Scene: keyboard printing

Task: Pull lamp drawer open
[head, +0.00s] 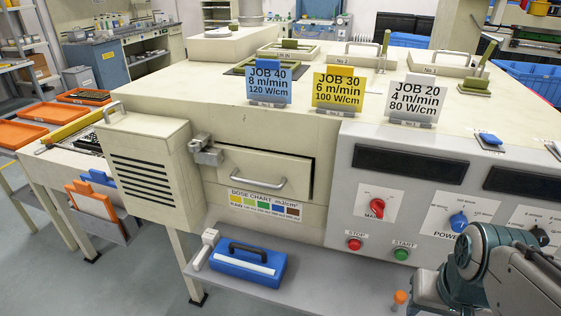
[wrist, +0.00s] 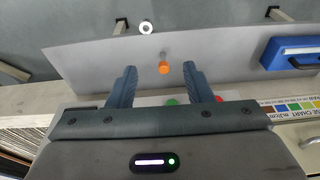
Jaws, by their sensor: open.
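The lamp drawer (head: 262,168) is a cream front panel with a curved metal handle (head: 255,182), set in the machine's front above the dose chart label (head: 264,204). It looks shut. A metal latch (head: 207,150) sits at its upper left, close against the panel edge. In the wrist view, part of the handle (wrist: 309,141) shows at the right edge. My gripper (wrist: 158,75) is open and empty, its fingers over the grey shelf. In the head view my arm is at the lower right, well away from the drawer; the fingertips are not visible there.
A vented cream box (head: 152,173) juts out left of the drawer. A blue case (head: 247,265) lies on the shelf (head: 330,285) below. An orange-topped post (head: 400,297) stands near my arm and shows in the wrist view (wrist: 163,68). Control knobs and buttons line the right panel.

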